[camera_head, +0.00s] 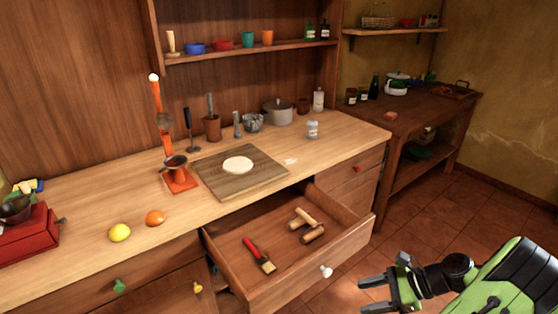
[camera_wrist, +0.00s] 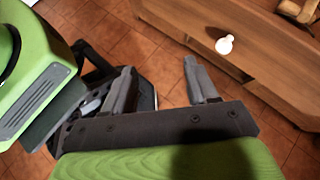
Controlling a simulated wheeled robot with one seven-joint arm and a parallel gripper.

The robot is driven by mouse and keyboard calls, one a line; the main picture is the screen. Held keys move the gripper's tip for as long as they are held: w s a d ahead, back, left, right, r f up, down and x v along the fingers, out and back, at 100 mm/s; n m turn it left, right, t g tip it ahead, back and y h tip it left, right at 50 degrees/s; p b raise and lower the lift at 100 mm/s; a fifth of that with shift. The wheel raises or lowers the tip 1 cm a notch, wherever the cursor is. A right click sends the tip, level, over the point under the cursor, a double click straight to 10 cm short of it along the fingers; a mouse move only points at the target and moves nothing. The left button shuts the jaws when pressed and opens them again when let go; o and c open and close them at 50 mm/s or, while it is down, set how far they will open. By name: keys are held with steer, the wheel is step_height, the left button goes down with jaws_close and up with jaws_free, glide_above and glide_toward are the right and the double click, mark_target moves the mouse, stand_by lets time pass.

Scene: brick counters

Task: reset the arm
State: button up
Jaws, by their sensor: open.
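My gripper (camera_head: 374,296) is at the lower right of the head view, in front of the open drawer and to the right of its white knob. Its two fingers are apart with nothing between them. In the wrist view my gripper (camera_wrist: 160,82) also shows spread fingers, with tiled floor beyond. The drawer (camera_head: 352,243) is pulled out from the counter. Its white knob (camera_head: 326,271) also shows in the wrist view (camera_wrist: 224,45), beyond the fingers and apart from them. Inside the drawer lie a red-handled brush (camera_head: 257,253) and light wooden pieces (camera_head: 312,234).
The wooden counter (camera_head: 90,205) holds a cutting board (camera_head: 215,177) with dough, an orange stand (camera_head: 179,181), a lemon (camera_head: 120,232), an orange (camera_head: 155,217) and a pot (camera_head: 279,112). A dark side table (camera_head: 440,105) stands at the right. Tiled floor (camera_head: 440,205) is clear between.

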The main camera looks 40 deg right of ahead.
steer(key=w+a+r+n+g+h+p, duration=0.35)
steer(key=w+a+r+n+g, duration=0.4)
steer(key=a+r+n, duration=0.75)
steer(key=s+a+r+n+t+h+p, duration=0.1)
steer(key=s+a+r+n+t+h, duration=0.1)
steer(key=s+a+r+n, duration=0.1)
steer(key=s+a+r+n+t+h+p, duration=0.1)
steer(key=s+a+r+n+t+h, duration=0.1)
steer(key=a+r+n, duration=0.4)
steer(key=s+a+n+t, duration=0.1)
steer(key=s+a+n, duration=0.1)
steer(key=a, duration=0.2)
steer(key=shift+a+r, duration=0.15)
steer(key=shift+r, duration=0.1)
